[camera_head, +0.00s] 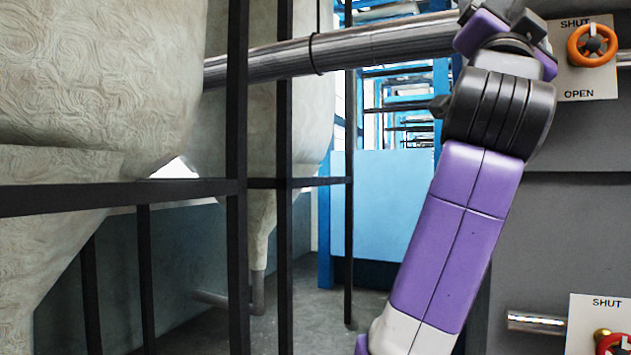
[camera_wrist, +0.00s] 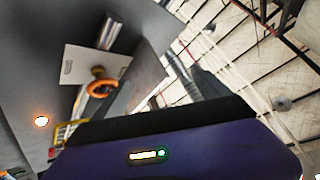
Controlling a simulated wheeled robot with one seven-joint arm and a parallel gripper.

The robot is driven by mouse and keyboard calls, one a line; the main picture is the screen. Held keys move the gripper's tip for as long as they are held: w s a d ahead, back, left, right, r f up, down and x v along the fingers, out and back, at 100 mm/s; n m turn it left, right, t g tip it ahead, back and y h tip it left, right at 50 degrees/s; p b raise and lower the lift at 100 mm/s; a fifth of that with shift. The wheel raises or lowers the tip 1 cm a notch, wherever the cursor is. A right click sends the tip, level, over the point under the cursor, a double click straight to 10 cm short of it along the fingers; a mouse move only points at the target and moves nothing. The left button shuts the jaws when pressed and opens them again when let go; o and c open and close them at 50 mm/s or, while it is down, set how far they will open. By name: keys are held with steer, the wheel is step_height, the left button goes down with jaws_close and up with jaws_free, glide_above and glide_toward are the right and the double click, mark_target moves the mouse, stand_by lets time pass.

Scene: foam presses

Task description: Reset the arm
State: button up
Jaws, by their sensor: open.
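My arm rises through the right half of the head view, with a purple link, a black ribbed joint and a purple wrist at the top. My gripper (camera_wrist: 165,95) shows in the wrist view as two dark fingers spread apart beyond the purple and black housing, with nothing seen between them. In the head view the wrist end is high up, just left of an orange handwheel (camera_head: 592,45), and the fingertips are hard to make out. The handwheel also shows in the wrist view (camera_wrist: 101,88), left of the fingers; I see no clear contact.
The orange wheel sits on a white plate (camera_head: 583,94) marked SHUT and OPEN. A red wheel (camera_head: 613,343) is at the lower right. A steel pipe (camera_head: 390,45) runs behind my wrist. Black railings (camera_head: 237,140) and large pale bags (camera_head: 90,80) fill the left.

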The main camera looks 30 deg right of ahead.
steer(key=w+a+f+n+t+y, duration=0.3)
steer(key=a+f+n+t+y, duration=0.3)
steer(key=f, duration=0.4)
steer(key=w+a+f+n+t+y+b, duration=0.1)
steer(key=w+a+f+n+t+y, duration=0.3)
steer(key=f+n, duration=0.5)
steer(key=w+a+f+n+t+y, duration=0.3)
steer(key=a+f+n+t+y, duration=0.2)
steer(key=f, duration=0.7)
steer(key=s+a+f+n+g+y+b, duration=0.1)
steer(key=s+a+f+n+y, duration=0.2)
steer(key=f, duration=0.8)
steer(key=s+a+f+n+y, duration=0.2)
steer(key=s+a+f+y, duration=0.15)
steer(key=f, duration=0.65)
steer(key=s+a+f+m+g+y+b, duration=0.1)
steer(key=s+f+g, duration=0.8)
steer(key=s+f, duration=1.7)
steer(key=s+a+y+b, duration=0.1)
steer(key=s+a, duration=0.1)
steer(key=s, duration=0.1)
steer(key=shift+s+f+m+g, duration=0.3)
steer(key=shift+g, duration=0.1)
steer(key=shift+a+y, duration=0.1)
steer(key=shift+y, duration=0.15)
steer(key=shift+c, duration=0.5)
